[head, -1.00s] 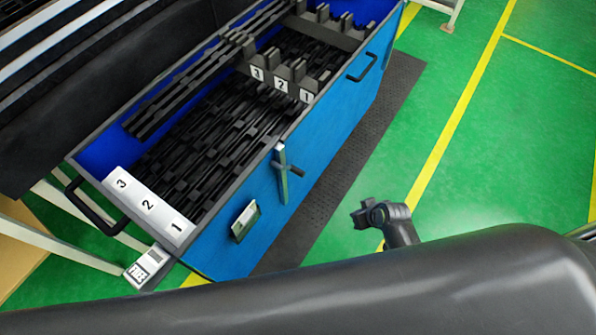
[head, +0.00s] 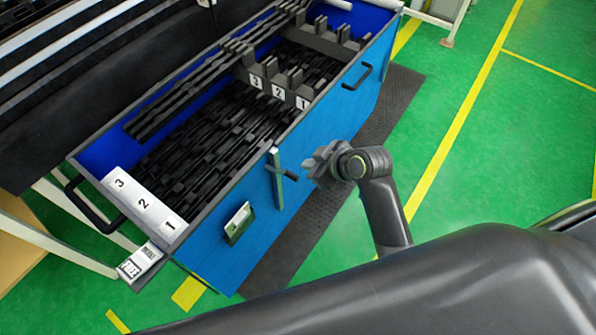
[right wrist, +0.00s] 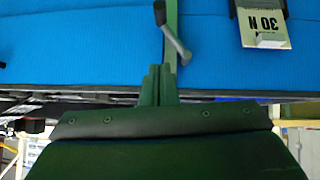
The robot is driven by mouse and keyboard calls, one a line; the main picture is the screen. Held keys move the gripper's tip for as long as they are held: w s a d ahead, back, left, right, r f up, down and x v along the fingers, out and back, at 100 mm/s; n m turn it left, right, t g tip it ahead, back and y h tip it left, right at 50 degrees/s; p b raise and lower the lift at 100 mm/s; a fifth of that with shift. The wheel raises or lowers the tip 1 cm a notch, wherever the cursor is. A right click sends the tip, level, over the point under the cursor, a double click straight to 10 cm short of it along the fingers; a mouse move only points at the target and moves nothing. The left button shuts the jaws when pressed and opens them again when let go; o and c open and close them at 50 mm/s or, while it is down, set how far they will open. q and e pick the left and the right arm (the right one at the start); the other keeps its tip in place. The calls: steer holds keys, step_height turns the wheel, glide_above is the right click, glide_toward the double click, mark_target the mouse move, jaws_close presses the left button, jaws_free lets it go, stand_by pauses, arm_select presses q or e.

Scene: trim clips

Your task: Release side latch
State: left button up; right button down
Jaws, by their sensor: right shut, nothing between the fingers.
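The side latch (head: 278,178) is a pale upright strip with a dark lever on the long side wall of the blue crate (head: 325,130). The lever sticks out from the wall. In the right wrist view the latch lever (right wrist: 174,36) hangs slanted just above my fingertips. My right gripper (head: 316,164) is shut and empty, just right of the lever in the head view. In the right wrist view my right gripper (right wrist: 158,74) has its fingers together, below the lever's lower end. A small gap seems to separate them; contact cannot be told. My left gripper is out of view.
A small label plate (head: 240,222) is on the wall left of the latch; it reads 30 N in the right wrist view (right wrist: 263,22). A side handle (head: 358,76) is farther along. Black strips lie in the crate. Green floor (head: 470,180) to the right is clear.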

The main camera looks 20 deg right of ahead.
mark_target(290, 172)
steer(key=x, duration=0.6)
step_height(290, 172, down, 3)
steer(key=shift+d+r, duration=0.15)
steer(key=shift+w+f+b, duration=0.1)
steer(key=shift+f+b, duration=0.2)
steer(key=shift+f, duration=0.4)
